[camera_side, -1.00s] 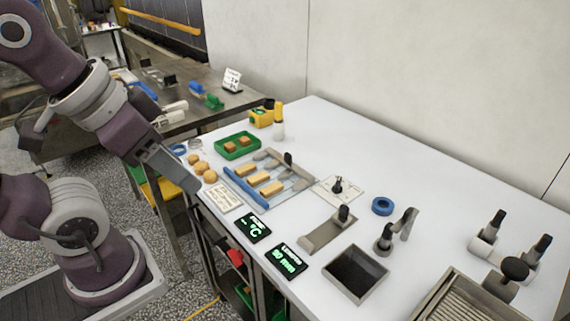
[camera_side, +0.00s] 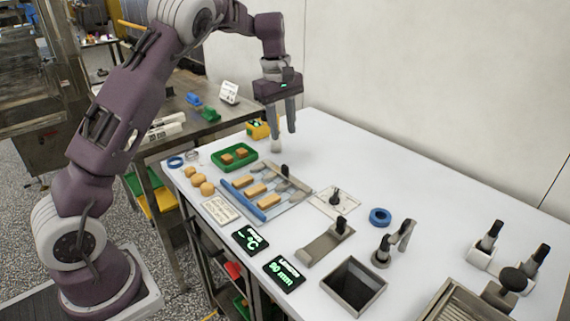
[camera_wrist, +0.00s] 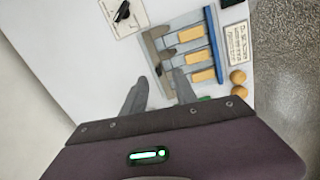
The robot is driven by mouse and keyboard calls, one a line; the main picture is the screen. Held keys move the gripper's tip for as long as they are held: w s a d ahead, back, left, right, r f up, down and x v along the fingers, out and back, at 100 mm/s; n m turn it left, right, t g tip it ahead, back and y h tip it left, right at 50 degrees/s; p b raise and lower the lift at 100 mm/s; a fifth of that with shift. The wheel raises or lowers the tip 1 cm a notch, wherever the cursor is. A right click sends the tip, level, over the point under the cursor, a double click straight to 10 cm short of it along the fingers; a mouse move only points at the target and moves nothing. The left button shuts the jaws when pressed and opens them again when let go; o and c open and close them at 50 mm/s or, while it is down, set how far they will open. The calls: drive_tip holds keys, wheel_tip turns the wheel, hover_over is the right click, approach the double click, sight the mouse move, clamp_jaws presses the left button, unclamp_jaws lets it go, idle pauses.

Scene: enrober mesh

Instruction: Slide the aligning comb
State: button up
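The aligning comb appears to be the grey bar with rounded teeth (camera_side: 300,184) along the right side of the mesh tray (camera_side: 267,216). Its upright black handle (camera_side: 285,171) stands near its middle. Three tan bars (camera_side: 268,201) lie in lanes between the comb and a blue rail (camera_side: 243,199). My gripper (camera_side: 284,141) is open and empty, pointing down above the table behind the comb. In the wrist view, the spread fingers (camera_wrist: 161,77) are on either side of the line to the comb's handle (camera_wrist: 160,70), with the tan bars (camera_wrist: 191,55) beyond.
A green tray (camera_side: 234,157) with two brown pieces and several round tan pieces (camera_side: 199,180) sit left of the mesh. A white plate with a black knob (camera_side: 334,196) is close on the right.

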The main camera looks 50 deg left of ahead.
drive_tip(key=n, duration=0.1)
hover_over(285, 165)
drive_tip(key=shift+g+y, duration=0.3)
drive_tip(key=shift+g, duration=0.1)
wheel_tip(285, 165, down, 6)
drive_tip(key=shift+s+d, duration=0.1)
drive_tip(key=shift+s, duration=0.05)
drive_tip(key=shift+n, duration=0.3)
wheel_tip(285, 165, down, 8)
drive_tip(key=shift+r, duration=0.15)
clamp_jaws()
